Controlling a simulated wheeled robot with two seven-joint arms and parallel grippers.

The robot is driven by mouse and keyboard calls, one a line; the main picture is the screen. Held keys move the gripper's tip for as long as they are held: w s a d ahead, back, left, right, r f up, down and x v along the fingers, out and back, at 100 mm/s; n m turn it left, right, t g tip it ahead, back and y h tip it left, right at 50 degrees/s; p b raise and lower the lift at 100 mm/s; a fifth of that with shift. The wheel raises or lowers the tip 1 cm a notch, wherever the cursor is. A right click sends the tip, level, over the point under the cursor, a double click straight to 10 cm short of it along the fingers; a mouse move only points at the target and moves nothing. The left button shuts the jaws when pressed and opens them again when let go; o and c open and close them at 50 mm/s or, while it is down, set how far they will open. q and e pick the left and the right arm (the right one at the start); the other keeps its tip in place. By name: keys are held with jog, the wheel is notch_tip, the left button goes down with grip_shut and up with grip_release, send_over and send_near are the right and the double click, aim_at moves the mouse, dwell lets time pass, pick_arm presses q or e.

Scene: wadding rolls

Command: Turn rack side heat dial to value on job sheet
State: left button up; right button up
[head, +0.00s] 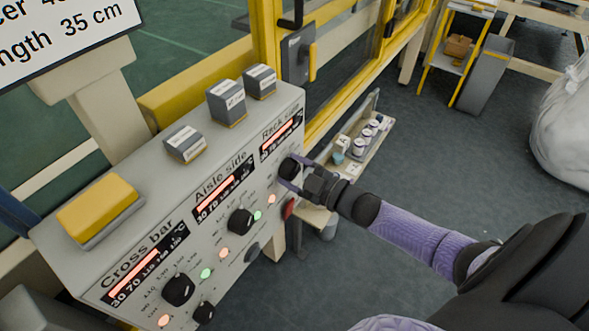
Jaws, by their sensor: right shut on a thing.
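The rack side heat dial (288,168) is a black knob at the right end of the grey control panel (130,252), under a lit scale display (281,137). My right gripper (291,173) is shut on this dial, its arm coming in from the right. The fingers hide part of the dial, so I cannot read where it points. The job sheet sign (60,35) at the upper left is cut off; "ngth 35 cm" shows, but no rack side value is readable. My left gripper is not in view.
The panel also has the aisle side dial (240,221), the cross bar dial (178,290) and several small lights. A yellow button (97,210) and grey boxes (227,102) sit on top. A shelf (357,160) with small containers stands behind my right gripper.

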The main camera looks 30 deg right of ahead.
dwell(0.5)
jog(key=o, duration=1.2)
jog(key=shift+o, duration=0.2)
jog(key=p+v, duration=0.2)
jog(key=v, duration=0.8)
jog(key=s+f+m+g+h, duration=0.2)
jog(key=s+f+g, duration=0.15)
jog(key=f, duration=0.35)
jog(key=s+a+f+m+g+h, duration=0.1)
jog(key=s+f+m+g+h, duration=0.15)
jog(key=s+f, duration=0.4)
jog(key=s+f+m+g+h, duration=0.2)
jog(key=s+f+m+h, duration=0.1)
jog(key=f, duration=0.5)
jog(key=s+a+f+m+g, duration=0.1)
jog(key=s+a+f+g, duration=0.3)
jog(key=s, duration=0.4)
jog(key=s+a+f+m+g, duration=0.1)
jog(key=s+a+f+g, duration=0.3)
jog(key=s, duration=0.5)
jog(key=shift+a, duration=0.5)
